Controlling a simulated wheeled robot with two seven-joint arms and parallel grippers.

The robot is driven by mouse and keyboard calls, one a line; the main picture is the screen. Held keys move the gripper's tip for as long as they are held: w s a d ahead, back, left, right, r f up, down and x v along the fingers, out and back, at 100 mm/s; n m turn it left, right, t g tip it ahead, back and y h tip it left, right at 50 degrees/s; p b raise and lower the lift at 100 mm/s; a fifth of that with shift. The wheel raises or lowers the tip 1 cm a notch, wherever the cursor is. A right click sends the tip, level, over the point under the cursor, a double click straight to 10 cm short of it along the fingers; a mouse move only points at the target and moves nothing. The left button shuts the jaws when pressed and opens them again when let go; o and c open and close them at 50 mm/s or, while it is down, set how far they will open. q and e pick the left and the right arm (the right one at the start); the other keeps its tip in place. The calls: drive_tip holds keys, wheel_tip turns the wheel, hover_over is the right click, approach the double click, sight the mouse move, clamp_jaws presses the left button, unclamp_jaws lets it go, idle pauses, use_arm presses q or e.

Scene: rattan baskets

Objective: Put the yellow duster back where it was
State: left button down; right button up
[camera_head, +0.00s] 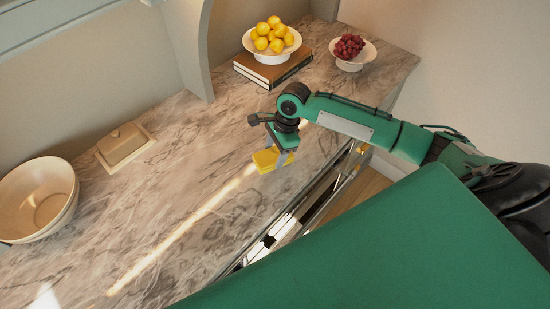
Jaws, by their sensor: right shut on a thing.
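The yellow duster (264,160) is a small yellow piece at the front part of the marble counter. My right gripper (281,158) is shut on it, with the fingers pointing down and the duster sticking out to the left. It is at or just above the counter surface; I cannot tell whether it touches. My right arm reaches in from the right. My left gripper is not in view.
The marble counter (190,190) is clear around the duster. A bowl of lemons (271,55) stands on books (262,82) at the back. A bowl of red grapes (350,65) is at the far right. A butter dish (124,147) and large bowl (42,200) are left.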

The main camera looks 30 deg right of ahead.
sight(275, 161)
wheel_tip(275, 161, down, 5)
drive_tip(key=shift+f+p, duration=0.1)
drive_tip(key=shift+p, duration=0.4)
drive_tip(key=o, duration=0.9)
drive_tip(key=shift+r, duration=0.2)
drive_tip(key=b+v, duration=0.2)
drive_tip(key=v, duration=0.9)
drive_tip(key=shift+d+r+b, duration=0.2)
drive_tip(key=shift+r+b, duration=0.15)
drive_tip(key=shift+r, duration=0.05)
